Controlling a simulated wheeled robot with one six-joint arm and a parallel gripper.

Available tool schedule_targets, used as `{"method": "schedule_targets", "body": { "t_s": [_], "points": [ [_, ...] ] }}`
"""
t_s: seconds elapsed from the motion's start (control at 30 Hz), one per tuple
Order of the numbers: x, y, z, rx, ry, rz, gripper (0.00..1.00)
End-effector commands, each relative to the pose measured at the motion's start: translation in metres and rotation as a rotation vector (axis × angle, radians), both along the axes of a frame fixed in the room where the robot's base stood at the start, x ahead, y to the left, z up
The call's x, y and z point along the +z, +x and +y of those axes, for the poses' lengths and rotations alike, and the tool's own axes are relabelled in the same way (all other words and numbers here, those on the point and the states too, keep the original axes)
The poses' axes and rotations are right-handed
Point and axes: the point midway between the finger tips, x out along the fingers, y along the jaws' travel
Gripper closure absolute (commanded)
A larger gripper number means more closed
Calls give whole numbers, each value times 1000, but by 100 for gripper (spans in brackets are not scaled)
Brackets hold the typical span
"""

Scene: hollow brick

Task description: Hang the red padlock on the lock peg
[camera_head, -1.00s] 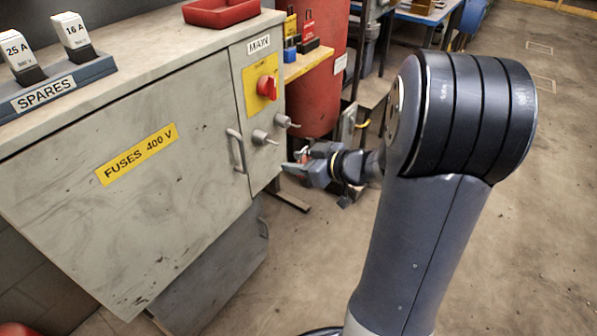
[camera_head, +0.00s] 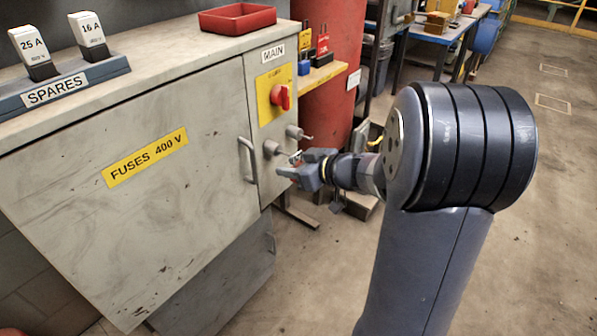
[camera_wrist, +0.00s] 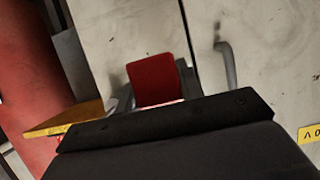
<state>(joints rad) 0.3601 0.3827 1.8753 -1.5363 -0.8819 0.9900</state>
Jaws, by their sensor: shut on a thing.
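My gripper (camera_head: 292,170) is at the cabinet's right-hand panel, just below and in front of two grey pegs. It is shut on the red padlock, whose red body (camera_wrist: 154,80) shows in the wrist view beyond the dark gripper edge. In the head view the padlock is mostly hidden by the gripper. The nearer peg (camera_head: 271,148) and the farther peg (camera_head: 294,132) stick out below the red switch (camera_head: 281,97). I cannot tell whether the padlock touches a peg; the shackle is not clear.
The grey cabinet (camera_head: 195,200) fills the left, with a door handle (camera_head: 247,160) close to my gripper. A yellow shelf (camera_head: 322,75) with small coloured items juts out behind the panel. A red cylinder (camera_head: 335,30) stands behind it. The floor at right is open.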

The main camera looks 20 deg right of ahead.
Motion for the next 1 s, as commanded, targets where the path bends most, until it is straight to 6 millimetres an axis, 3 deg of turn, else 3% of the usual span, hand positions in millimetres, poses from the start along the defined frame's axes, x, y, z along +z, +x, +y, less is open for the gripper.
{"method": "schedule_targets", "body": {
  "t_s": [0.63,1.0],
  "points": [
    [-5,30,22,1,1,1,88],
    [-10,34,25,-1,0,0,88]
  ]
}}
